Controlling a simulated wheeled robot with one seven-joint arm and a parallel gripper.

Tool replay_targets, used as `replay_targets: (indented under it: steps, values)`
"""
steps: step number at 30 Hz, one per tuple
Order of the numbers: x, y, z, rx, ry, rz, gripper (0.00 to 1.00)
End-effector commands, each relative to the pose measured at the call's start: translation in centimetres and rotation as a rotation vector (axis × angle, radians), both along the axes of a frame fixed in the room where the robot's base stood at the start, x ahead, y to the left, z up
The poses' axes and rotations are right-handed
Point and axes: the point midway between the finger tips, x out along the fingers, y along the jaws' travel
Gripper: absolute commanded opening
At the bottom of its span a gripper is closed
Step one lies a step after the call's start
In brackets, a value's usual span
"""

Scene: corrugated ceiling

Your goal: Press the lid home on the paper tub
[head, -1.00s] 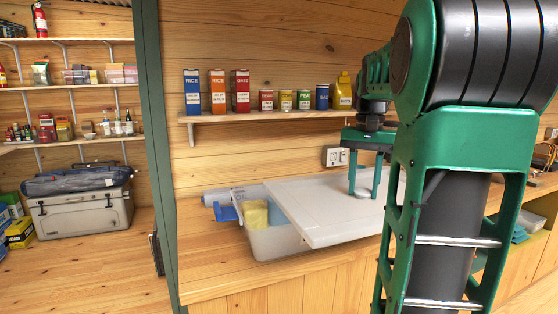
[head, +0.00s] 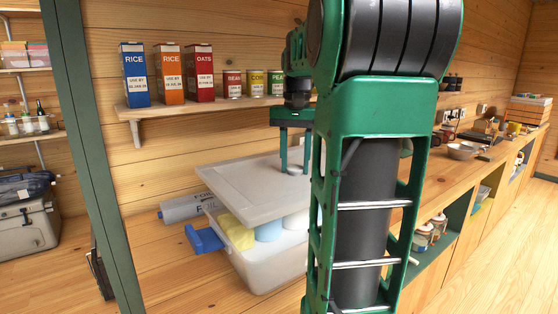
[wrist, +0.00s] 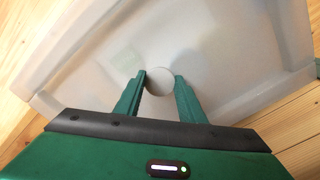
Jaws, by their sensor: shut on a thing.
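The paper tub (head: 265,272) is a translucent white box on the wooden counter, with a blue latch (head: 204,239) hanging out at its left end. Yellow rolls (head: 237,232) and a blue roll (head: 268,230) stand inside it. The pale flat lid (head: 240,180) is above the tub, with a clear gap at the front and left; its right part is hidden by my arm. My gripper (head: 294,168) is shut on the round knob of the lid. The wrist view shows the knob (wrist: 159,81) between the two green fingers of my gripper (wrist: 160,76).
A grey roll (head: 185,208) lies behind the tub's left end. A shelf (head: 150,112) with boxes and cans is on the wall above. The counter's front edge is close to the tub. A bowl (head: 460,151) and other items stand farther right along the counter.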

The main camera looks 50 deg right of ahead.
Motion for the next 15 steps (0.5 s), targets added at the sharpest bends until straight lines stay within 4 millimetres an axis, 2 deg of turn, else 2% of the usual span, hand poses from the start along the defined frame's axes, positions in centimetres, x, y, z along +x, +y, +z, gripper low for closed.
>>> replay_targets:
  steps: [5,15]
  values:
    - [0.0,0.1,-0.6,0.000,0.000,0.002,0.08]
    - [0.0,0.1,-3.3,0.001,0.001,0.001,0.08]
